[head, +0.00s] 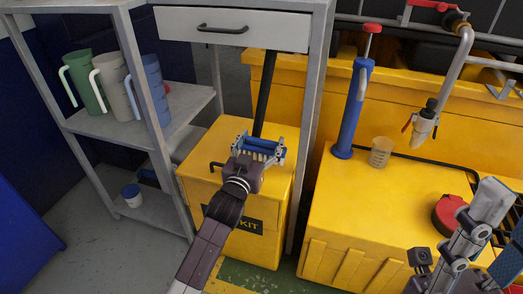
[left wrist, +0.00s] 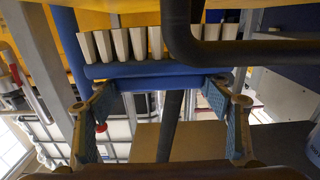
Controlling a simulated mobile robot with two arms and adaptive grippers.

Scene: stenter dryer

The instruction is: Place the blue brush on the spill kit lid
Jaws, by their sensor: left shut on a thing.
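The blue brush (head: 262,145), a blue bar with pale bristles, is gripped by my left gripper (head: 258,152) over the spill kit lid (head: 222,140). The spill kit is a yellow box with a dark label reading "KIT". In the left wrist view the blue brush (left wrist: 150,73) lies across the fingertips, its bristles towards a yellow surface. I cannot tell whether the bristles touch the lid. My left gripper hides part of the lid. My right gripper (head: 482,215) is at the lower right, away from the brush; its finger opening is unclear.
A black bent handle (head: 214,165) is at the lid's left side, and a dark pole (head: 264,90) rises behind it. A grey shelf (head: 140,128) with several jugs stands left. A blue pump (head: 350,110) and a clear beaker (head: 381,152) stand on the yellow unit at right.

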